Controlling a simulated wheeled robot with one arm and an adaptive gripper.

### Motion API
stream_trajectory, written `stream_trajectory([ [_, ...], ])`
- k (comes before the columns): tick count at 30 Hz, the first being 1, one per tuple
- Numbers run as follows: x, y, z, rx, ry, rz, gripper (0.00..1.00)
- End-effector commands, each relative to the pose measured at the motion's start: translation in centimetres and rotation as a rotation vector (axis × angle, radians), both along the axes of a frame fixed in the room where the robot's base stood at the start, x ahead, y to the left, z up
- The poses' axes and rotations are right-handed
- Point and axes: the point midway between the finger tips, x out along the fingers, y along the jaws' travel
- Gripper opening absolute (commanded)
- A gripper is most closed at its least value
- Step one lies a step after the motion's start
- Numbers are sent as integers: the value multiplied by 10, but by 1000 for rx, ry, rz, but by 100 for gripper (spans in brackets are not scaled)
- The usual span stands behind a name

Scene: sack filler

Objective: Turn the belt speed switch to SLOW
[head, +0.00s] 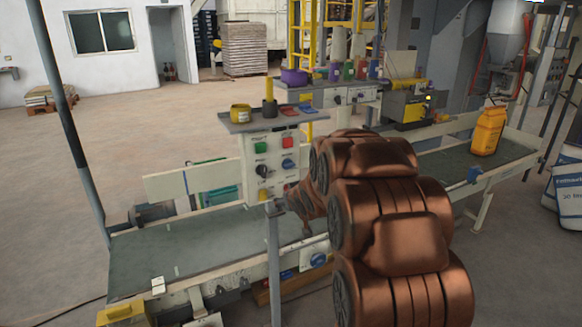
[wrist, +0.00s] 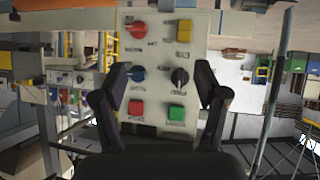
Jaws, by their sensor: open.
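The control panel (head: 274,160) stands on a post over the near conveyor. It carries a green button (head: 260,147), a red button (head: 288,143), a black knob (head: 262,170), a blue knob (head: 288,163) and a yellow button (head: 263,196). In the upside-down wrist view, the black knob (wrist: 179,76) and blue knob (wrist: 137,73) lie between my fingers, with a red knob (wrist: 137,29) above. The labels are too small to read, so I cannot tell which knob is the belt speed switch. My gripper (wrist: 161,82) is open and empty, facing the panel; my arm mostly hides it in the head view.
The conveyor belt (head: 190,250) runs below. A yellow sack (head: 487,131) stands on the belt at right. Open floor (head: 120,130) lies behind at left.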

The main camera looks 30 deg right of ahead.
Motion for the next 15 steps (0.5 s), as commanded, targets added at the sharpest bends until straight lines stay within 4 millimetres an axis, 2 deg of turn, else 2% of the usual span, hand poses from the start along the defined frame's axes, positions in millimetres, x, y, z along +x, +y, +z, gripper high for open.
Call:
stream_trajectory([
  [1, 12, -14, -2, -2, -46, 6, 73],
  [6, 49, -47, 4, -7, -236, 52, 73],
  [10, 66, -67, 5, 1, -368, 91, 73],
  [15, 74, -83, 9, 13, -500, 133, 73],
])
